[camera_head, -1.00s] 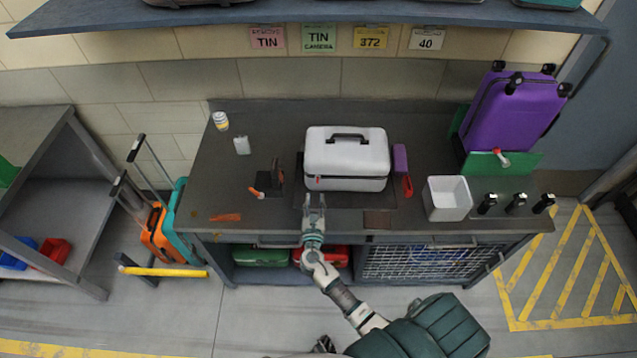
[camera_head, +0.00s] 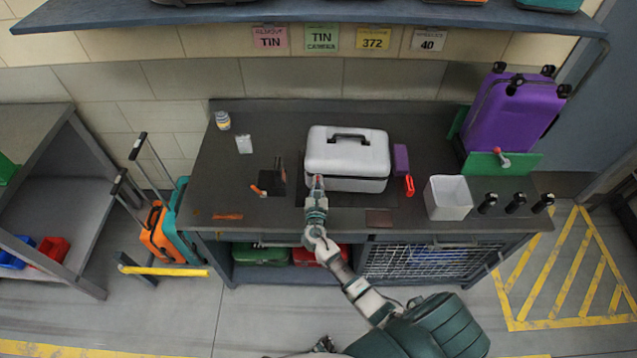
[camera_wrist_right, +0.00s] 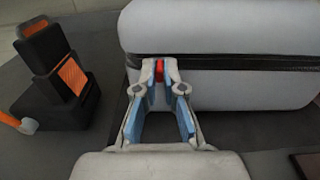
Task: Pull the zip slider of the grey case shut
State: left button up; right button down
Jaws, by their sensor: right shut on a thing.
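The grey case (camera_head: 347,152) stands on the workbench, its dark handle on top and a dark zip line along its front. It also shows in the right wrist view (camera_wrist_right: 230,45). The red zip slider (camera_wrist_right: 159,68) is at the left part of the case's front, on the zip line. My right gripper (camera_head: 317,184) reaches the case front from below. In the right wrist view its fingertips (camera_wrist_right: 160,72) are closed around the red slider. The slider is partly hidden between the fingers.
A black and orange device (camera_wrist_right: 55,75) stands left of the case. A purple block (camera_head: 400,159) and a red tag (camera_head: 409,186) lie to its right. A white bin (camera_head: 448,198) stands farther right. The bench in front of the case is mostly clear.

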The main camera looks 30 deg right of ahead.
aim_at(380, 179)
jog(key=s+d, duration=0.1)
jog(key=s+d+p, duration=0.1)
jog(key=d, duration=0.3)
jog(key=shift+s+d+r, duration=0.2)
jog(key=shift+s+r, duration=0.05)
jog(key=shift+s, duration=0.15)
jog(key=s+d, duration=0.2)
jog(key=d, duration=0.2)
jog(key=s+d, duration=0.3)
jog(key=d, duration=0.1)
jog(key=s+d+p, duration=0.1)
jog(key=s+d, duration=0.2)
jog(key=d, duration=0.1)
jog(key=shift+d+f, duration=0.15)
jog(key=shift+f, duration=0.1)
pick_arm(q)
jog(key=shift+d+r, duration=0.2)
jog(key=shift+r, duration=0.35)
jog(key=shift+d+r, duration=0.15)
jog(key=shift+r, duration=0.4)
pick_arm(e)
jog(key=shift+s+d, duration=0.2)
jog(key=shift+d, duration=0.15)
jog(key=shift+a, duration=0.1)
